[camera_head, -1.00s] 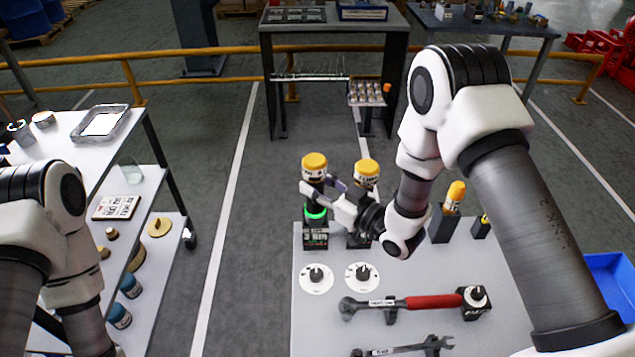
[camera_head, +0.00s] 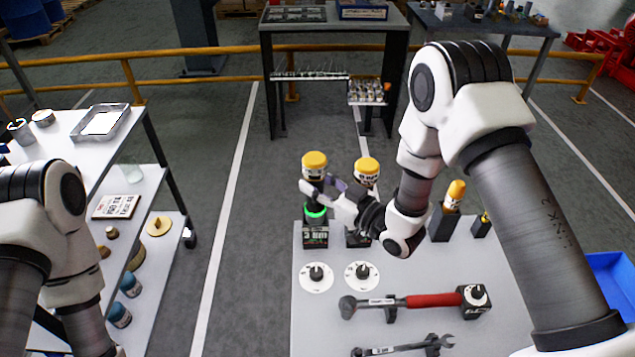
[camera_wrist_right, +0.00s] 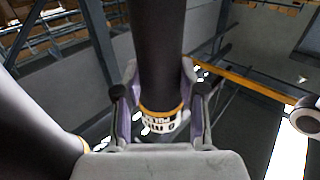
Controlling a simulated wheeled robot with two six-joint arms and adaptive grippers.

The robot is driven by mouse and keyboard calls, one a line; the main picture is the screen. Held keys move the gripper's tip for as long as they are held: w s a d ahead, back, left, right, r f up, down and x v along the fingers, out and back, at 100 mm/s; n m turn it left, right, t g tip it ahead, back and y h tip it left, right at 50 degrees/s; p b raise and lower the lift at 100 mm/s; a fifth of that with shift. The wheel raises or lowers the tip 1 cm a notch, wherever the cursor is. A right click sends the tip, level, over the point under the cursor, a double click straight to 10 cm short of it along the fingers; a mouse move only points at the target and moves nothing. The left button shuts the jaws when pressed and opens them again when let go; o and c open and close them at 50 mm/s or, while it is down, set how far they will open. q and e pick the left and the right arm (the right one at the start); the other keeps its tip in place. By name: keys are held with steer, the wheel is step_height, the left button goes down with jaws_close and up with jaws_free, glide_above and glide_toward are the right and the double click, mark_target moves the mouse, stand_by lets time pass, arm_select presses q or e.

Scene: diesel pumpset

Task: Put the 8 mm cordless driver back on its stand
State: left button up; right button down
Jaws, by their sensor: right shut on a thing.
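A cordless driver with a yellow top (camera_head: 315,161) and a dark body stands upright above a dark labelled stand (camera_head: 315,238) at the back left of the grey bench. A green ring glows low on it. I cannot tell whether it is fully seated. My right gripper (camera_head: 325,187) is shut on this driver from the right. In the right wrist view the gripper (camera_wrist_right: 157,105) has one finger on each side of the driver's dark body (camera_wrist_right: 160,45). A second yellow-topped driver (camera_head: 367,167) stands just to the right, partly hidden by my gripper. My left gripper is out of view.
Two white dials (camera_head: 316,278) lie before the stands. A red-handled torque wrench (camera_head: 430,300) and a spanner (camera_head: 400,349) rest on holders nearer. Another yellow-capped item (camera_head: 455,192) stands right of my wrist. A shelf cart (camera_head: 140,185) is at left, across clear floor.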

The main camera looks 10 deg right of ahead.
steer(key=shift+f+b, duration=0.8)
steer(key=shift+f, duration=0.15)
steer(key=c, duration=0.6)
jaws_free()
steer(key=v, duration=1.2)
